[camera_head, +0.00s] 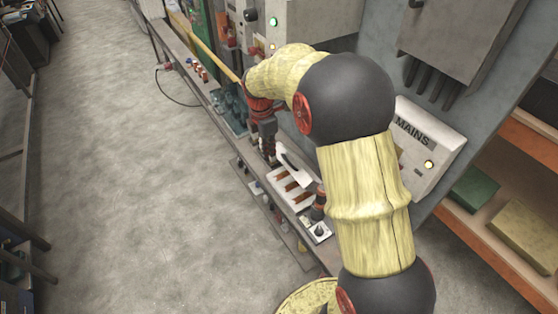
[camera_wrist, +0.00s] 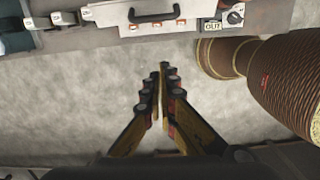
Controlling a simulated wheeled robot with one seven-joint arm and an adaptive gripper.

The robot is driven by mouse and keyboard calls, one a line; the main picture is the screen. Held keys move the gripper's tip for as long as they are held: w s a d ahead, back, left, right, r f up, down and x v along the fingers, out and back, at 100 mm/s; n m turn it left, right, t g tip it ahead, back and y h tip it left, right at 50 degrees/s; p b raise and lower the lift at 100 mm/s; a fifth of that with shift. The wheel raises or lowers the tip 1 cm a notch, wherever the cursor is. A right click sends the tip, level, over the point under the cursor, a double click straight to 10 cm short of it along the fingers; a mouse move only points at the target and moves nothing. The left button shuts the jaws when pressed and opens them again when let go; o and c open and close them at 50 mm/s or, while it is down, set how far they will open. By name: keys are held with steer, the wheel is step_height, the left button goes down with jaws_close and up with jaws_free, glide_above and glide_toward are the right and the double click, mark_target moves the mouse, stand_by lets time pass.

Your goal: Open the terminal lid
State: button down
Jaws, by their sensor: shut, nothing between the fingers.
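The terminal lid (camera_wrist: 110,15), a pale plate with a black bar handle (camera_wrist: 155,17), is at the top of the wrist view, cut off by its edge. Small orange-brown parts show along its near side. In the head view, a white terminal block (camera_head: 284,189) with brown strips sits on the bench, with a pale plate (camera_head: 297,165) over its far side; how far that plate is tilted is unclear. My gripper (camera_wrist: 163,68) is shut and empty, apart from the handle and over the floor side. In the head view my gripper (camera_head: 268,152) is beside the block, its fingertips partly unclear.
A rotary switch (camera_wrist: 235,15) is right of the lid, and blue-grey clamps (camera_wrist: 20,38) are left. Brown ribbed cylinders (camera_wrist: 285,85) stand at the right of the wrist view. A MAINS box (camera_head: 425,150) is on the wall. Open floor (camera_head: 130,180) lies left of the bench.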

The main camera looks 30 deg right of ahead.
steer(key=d+f+b, duration=0.1)
steer(key=d+f, duration=0.3)
steer(key=f, duration=0.4)
steer(key=shift+w+d+f+n, duration=0.2)
steer(key=shift+d+f+n, duration=0.05)
steer(key=shift+d+n, duration=0.05)
stand_by(0.3)
steer(key=d+r+p, duration=0.1)
steer(key=d, duration=0.1)
steer(key=d+r+p, duration=0.2)
steer(key=d, duration=0.1)
steer(key=d+r+p, duration=0.1)
steer(key=d+r, duration=0.1)
steer(key=shift+w+d, duration=0.15)
steer(key=shift+d, duration=0.15)
